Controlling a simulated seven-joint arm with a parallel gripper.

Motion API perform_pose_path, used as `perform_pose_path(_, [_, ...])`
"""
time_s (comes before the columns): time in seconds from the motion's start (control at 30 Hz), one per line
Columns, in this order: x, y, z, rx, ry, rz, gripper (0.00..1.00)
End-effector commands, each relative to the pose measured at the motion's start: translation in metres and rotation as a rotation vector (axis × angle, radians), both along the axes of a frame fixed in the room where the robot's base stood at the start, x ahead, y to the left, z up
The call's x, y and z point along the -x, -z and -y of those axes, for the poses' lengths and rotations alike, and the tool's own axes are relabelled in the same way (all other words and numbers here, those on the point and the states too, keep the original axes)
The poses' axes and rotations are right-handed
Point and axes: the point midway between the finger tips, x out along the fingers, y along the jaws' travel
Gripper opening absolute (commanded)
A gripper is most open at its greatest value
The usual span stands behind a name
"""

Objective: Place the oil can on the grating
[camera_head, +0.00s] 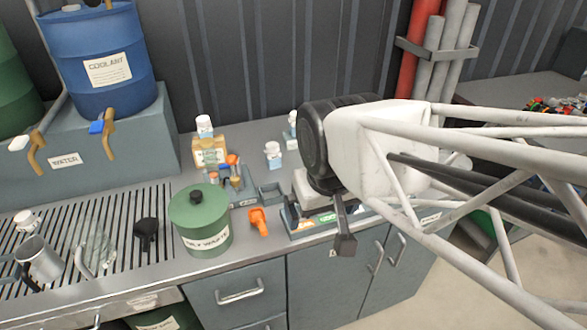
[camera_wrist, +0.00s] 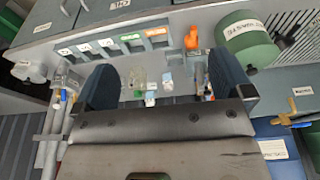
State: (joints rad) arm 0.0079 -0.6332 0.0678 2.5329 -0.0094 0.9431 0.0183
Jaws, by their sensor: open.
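No thing is clearly marked as the oil can. An orange spouted thing (camera_head: 258,221) stands on the counter right of the green waste can and could be an oil can, but I cannot tell; it also shows in the wrist view (camera_wrist: 192,38). A metal jug (camera_head: 38,259) stands on the slatted grating (camera_head: 122,205) at the left. My gripper (camera_head: 344,240) hangs above the counter, right of the orange thing, over the labelled tray. In the wrist view its two fingers (camera_wrist: 163,65) are apart with nothing held between them.
A green lidded waste can (camera_head: 201,228) stands at the grating's right end. A black scoop-like thing (camera_head: 146,232), a clear mug (camera_head: 97,252) and a small white cup (camera_head: 26,220) are on the grating. The grating's back part is clear.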

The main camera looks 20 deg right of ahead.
Motion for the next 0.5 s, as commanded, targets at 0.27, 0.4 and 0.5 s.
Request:
perform_pose_path(0.27, [-0.001,0.0,0.0,-0.003,0.004,0.0,1.0])
perform_pose_path(0.4, [-0.007,0.002,-0.002,-0.039,0.041,-0.009,1.0])
perform_pose_path(0.5, [-0.015,0.005,-0.005,-0.095,0.101,-0.021,1.0])
